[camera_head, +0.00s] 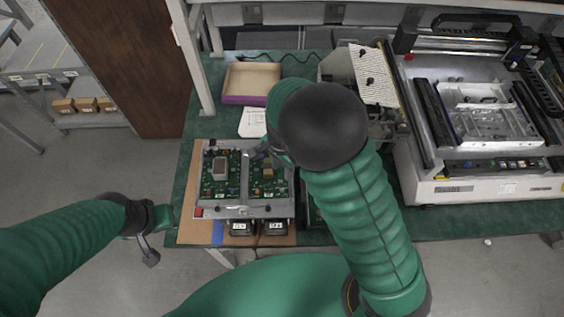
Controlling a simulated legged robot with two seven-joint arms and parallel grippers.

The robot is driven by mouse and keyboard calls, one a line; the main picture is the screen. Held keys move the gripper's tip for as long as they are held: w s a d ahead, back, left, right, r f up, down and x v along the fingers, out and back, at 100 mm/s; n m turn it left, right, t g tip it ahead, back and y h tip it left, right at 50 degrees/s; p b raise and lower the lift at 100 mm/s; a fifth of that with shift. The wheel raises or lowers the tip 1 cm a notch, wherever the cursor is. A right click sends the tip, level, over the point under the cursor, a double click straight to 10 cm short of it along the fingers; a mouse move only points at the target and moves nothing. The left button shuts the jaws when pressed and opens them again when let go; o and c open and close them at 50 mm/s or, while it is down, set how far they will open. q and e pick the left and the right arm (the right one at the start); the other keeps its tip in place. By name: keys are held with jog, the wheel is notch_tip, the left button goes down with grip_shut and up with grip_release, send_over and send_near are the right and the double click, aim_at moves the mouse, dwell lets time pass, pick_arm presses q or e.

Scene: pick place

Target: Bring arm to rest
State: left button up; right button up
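My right arm, green with a black joint, reaches up over the table from the bottom of the view. My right gripper (268,153) is by the upper part of the right circuit board (267,178), partly hidden behind my arm. I cannot tell whether it touches anything or how far its fingers are apart. My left arm comes in from the left. My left gripper (150,254) hangs over the floor, off the table's left edge, apart from everything. Its fingers are too small to judge.
The circuit boards sit in a grey fixture (243,212) on the green table (188,190). Behind it are an open tray (232,99) and a white paper (251,123). A large machine (430,190) stands at right. Open floor lies left of the table.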

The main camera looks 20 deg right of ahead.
notch_tip(320, 180, up, 3)
jog(key=shift+w+r, duration=0.1)
dwell(0.4)
jog(key=s+d+n+t+b, duration=0.2)
jog(key=s+d+n+b, duration=0.3)
jog(key=s+n, duration=0.5)
jog(key=shift+d+f+n+t, duration=0.35)
jog(key=shift+d+n, duration=0.4)
jog(key=shift+n, duration=0.35)
jog(key=shift+s, duration=0.2)
jog(key=shift+w+d, duration=0.1)
jog(key=shift+d, duration=0.05)
